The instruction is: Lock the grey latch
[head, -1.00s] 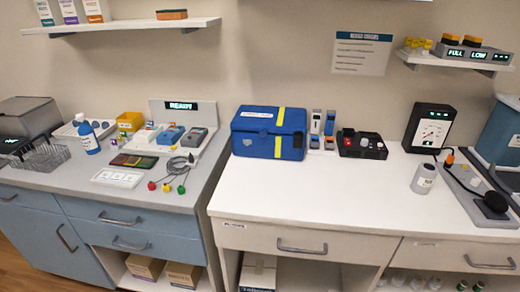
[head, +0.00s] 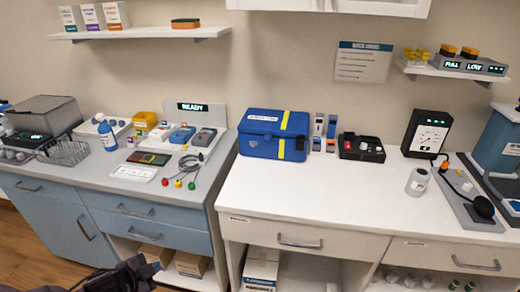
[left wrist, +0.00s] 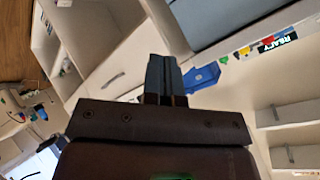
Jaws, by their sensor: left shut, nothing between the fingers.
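A blue case (head: 273,135) with a yellow strap stands shut on the white counter. I cannot make out a grey latch in either view; the case front is too small in the picture to show its fastenings clearly. My left gripper (head: 138,270) is at the bottom left of the head view, dark, low in front of the drawers and far from the case. In the left wrist view the left gripper (left wrist: 164,78) is shut and empty, with the blue case (left wrist: 203,77) in the distance beyond it. My right gripper is not in view.
The white counter (head: 300,190) is clear in front of the case. A black tray (head: 361,148) and small upright boxes stand right of the case. A grey counter (head: 95,185) with a wire rack, blue bottle (head: 107,133) and coloured leads is at the left. Shelves hang above.

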